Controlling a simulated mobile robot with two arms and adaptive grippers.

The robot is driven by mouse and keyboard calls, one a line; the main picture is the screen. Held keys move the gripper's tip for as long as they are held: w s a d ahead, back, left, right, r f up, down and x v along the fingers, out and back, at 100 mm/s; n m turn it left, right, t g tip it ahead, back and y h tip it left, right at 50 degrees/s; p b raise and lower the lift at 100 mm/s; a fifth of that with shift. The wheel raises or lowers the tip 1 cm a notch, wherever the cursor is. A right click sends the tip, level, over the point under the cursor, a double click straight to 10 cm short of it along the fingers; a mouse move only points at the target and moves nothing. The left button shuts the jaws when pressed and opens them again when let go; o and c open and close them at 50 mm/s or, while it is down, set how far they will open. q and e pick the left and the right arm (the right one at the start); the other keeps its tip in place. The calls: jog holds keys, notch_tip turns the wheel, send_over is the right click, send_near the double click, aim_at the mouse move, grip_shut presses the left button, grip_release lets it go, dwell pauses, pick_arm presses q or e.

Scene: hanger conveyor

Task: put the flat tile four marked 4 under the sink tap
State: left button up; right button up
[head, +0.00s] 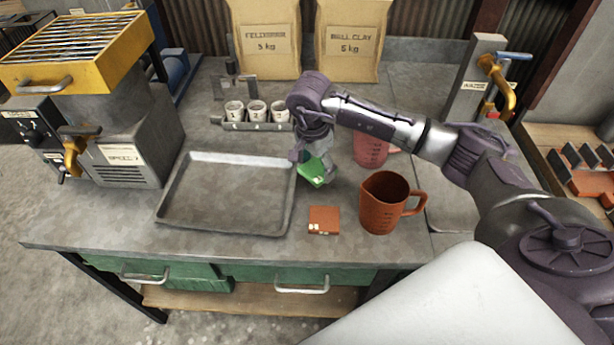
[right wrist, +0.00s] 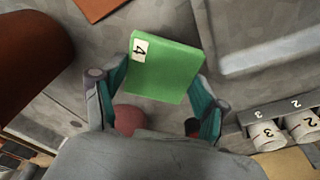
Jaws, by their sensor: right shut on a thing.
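The green flat tile (head: 314,171) marked 4 is held in my right gripper (head: 318,152) above the bench, between the metal tray and the jugs. In the right wrist view the green tile (right wrist: 168,70) shows its white label with the 4, and both fingers of my right gripper (right wrist: 158,92) are closed on its sides. The tap (head: 497,85), brass with a blue handle, is on a grey post marked WATER at the back right. My right forearm partly hides the area below the tap. My left gripper is not in view.
A brown jug (head: 384,205) stands right of a red-brown tile (head: 324,218) on the bench. A pink jug (head: 371,152) is behind it, partly hidden by my arm. The empty metal tray (head: 172,213) is on the left. Numbered cups (head: 256,111) stand in a rack behind.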

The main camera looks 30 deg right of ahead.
aim_at(316, 179)
jog(key=shift+f, duration=2.5)
jog(key=o, duration=1.2)
